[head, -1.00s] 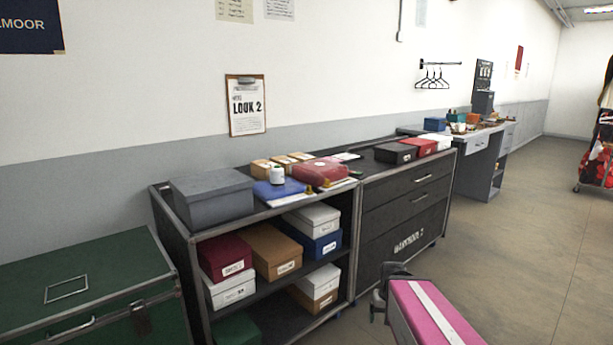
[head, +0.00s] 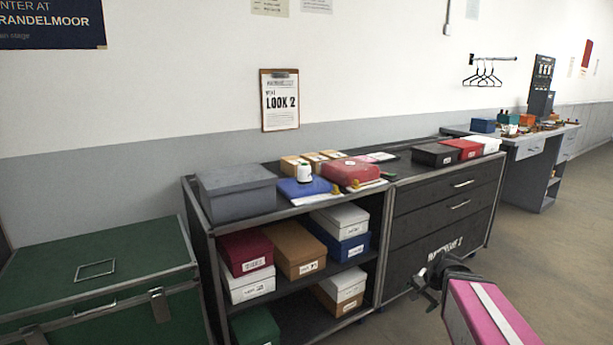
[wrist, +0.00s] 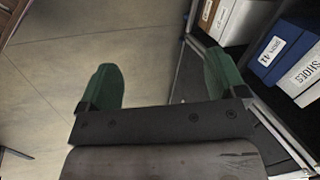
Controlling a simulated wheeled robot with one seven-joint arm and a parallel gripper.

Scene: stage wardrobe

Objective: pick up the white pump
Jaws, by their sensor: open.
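No white pump can be made out in either view. Shoe boxes fill the open shelves of the black cabinet (head: 205,240), among them a white box (head: 340,217) on a blue box (head: 351,248), and a dark red box (head: 245,251); what is in them is hidden. My gripper (head: 430,281) is in front of the cabinet's drawers, apart from everything. In the wrist view its two green fingers (wrist: 163,85) are spread wide with only floor between them.
A green trunk (head: 100,262) stands at the left. A grey desk (head: 528,150) stands at the far right. The floor (head: 560,260) at right is clear.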

